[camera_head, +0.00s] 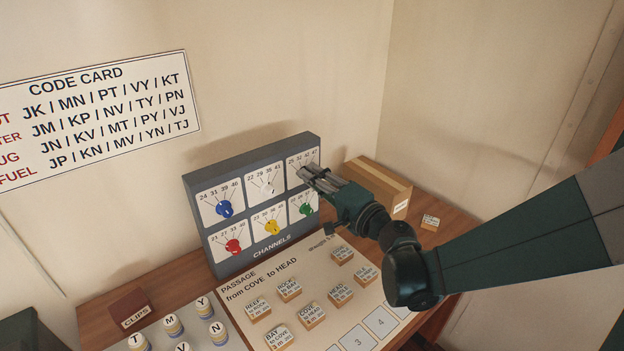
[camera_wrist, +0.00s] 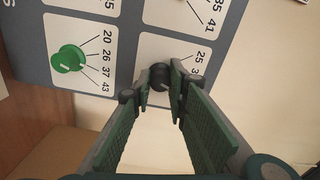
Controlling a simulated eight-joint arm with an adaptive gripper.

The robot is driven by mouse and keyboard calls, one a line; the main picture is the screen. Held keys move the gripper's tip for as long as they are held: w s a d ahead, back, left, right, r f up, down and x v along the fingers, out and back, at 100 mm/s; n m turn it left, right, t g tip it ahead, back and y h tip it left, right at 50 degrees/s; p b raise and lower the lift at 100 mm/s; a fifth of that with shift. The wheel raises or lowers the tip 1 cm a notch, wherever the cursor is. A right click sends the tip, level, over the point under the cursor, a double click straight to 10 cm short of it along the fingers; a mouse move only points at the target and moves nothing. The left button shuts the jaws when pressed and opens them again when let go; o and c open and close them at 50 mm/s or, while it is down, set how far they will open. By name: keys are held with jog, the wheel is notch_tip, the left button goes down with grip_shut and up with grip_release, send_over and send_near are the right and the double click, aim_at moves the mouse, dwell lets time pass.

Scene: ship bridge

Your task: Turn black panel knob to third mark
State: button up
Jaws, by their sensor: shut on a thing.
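The dark channels panel (camera_head: 238,262) stands against the wall with six dial cards in two rows. The black knob (camera_wrist: 159,75) is on the top right card (camera_wrist: 150,48), seen in the wrist view between my fingertips. My gripper (camera_head: 304,172) reaches in from the right and is shut on the black knob; it also shows in the wrist view (camera_wrist: 161,82). In the head view my fingers hide the knob. Its pointer and most of its marks are hidden, so I cannot tell which mark it points to.
Blue (camera_head: 225,208), white (camera_head: 267,187), red (camera_head: 233,246), yellow (camera_head: 271,227) and green (camera_head: 305,208) knobs surround it. A cardboard box (camera_head: 376,186) stands right of the panel. A board with wooden blocks (camera_head: 289,290) lies in front.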

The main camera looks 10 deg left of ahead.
dwell(0.4)
jog(key=o, duration=0.9)
jog(key=shift+v, duration=5.95)
jog(key=shift+s, duration=0.1)
jog(key=s+d+f+n+g+h, duration=0.1)
jog(key=s+d+n+g+h, duration=0.1)
jog(key=s+d+h, duration=0.2)
jog(key=s+d+f+n+g+h, duration=0.2)
jog(key=s+d+h, duration=0.2)
jog(key=s+d, duration=0.5)
jog(key=s+d+f+n+g+h, duration=0.1)
jog(key=s+d+f+n+h, duration=0.1)
jog(key=s+d+h, duration=0.2)
jog(key=shift+s+d+f+n+g+h, duration=0.15)
jog(key=shift+s+d, duration=0.4)
jog(key=shift+d, duration=0.3)
jog(key=shift+s+d+r+n+g+h, duration=0.1)
jog(key=shift+s+d, duration=0.5)
jog(key=shift+d, duration=0.25)
jog(key=shift+s+d+f+n+g+h, duration=0.15)
jog(key=shift+s+d, duration=0.4)
jog(key=shift+d, duration=0.3)
